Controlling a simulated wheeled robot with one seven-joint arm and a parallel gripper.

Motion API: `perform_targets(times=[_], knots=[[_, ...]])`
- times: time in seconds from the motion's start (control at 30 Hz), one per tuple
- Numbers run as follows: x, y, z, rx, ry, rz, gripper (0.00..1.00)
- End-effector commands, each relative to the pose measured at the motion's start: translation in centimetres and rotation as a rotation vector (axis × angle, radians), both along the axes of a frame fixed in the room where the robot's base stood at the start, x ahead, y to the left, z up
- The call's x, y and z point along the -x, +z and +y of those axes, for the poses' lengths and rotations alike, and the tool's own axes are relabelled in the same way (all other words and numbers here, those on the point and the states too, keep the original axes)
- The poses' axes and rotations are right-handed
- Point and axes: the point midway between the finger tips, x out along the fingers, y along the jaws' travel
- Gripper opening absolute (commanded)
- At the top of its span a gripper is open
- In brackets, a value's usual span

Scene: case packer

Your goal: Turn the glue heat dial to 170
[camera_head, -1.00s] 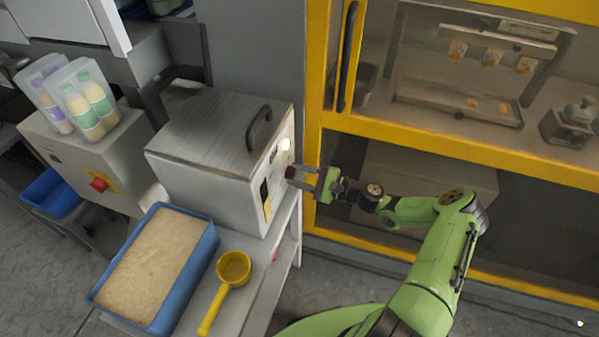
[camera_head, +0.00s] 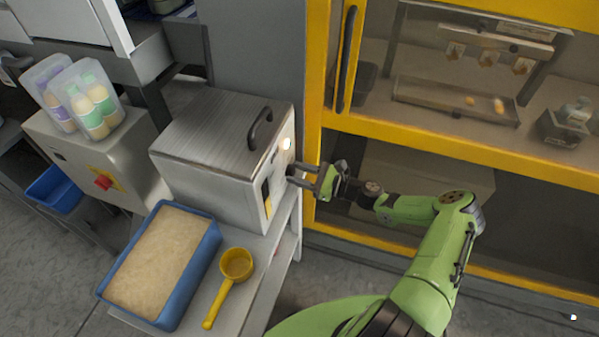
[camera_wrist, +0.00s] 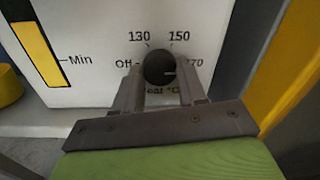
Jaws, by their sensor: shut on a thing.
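The glue heat dial (camera_wrist: 158,66) is a round black knob on the white front panel of the glue unit (camera_head: 215,185). In the wrist view its light pointer mark points right, towards the partly covered 170 label (camera_wrist: 195,62). The labels Off, 130 and 150 show around its left and top. The "Heat °C" lettering below is partly hidden. My gripper (camera_wrist: 160,85) is shut on the dial, one finger on each side. In the head view my gripper (camera_head: 291,174) reaches the panel from the right, and the dial is mostly hidden there.
A lit white lamp (camera_head: 286,144) and a yellow-black level gauge (camera_head: 267,197) are on the same panel. A blue tray (camera_head: 187,283) of grains and a yellow scoop (camera_head: 236,265) lie in front. The yellow machine frame (camera_head: 430,133) stands close behind my arm.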

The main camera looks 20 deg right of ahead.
Motion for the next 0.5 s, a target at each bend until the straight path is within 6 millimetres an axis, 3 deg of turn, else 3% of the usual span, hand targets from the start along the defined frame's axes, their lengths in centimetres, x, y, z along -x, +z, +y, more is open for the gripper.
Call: perform_targets(times=[0.47,0.5], knots=[[0.03,-0.21,-0.05,-0.006,-0.001,0.018,0.10],[0.03,-0.21,-0.05,-0.006,-0.001,0.018,0.44]])
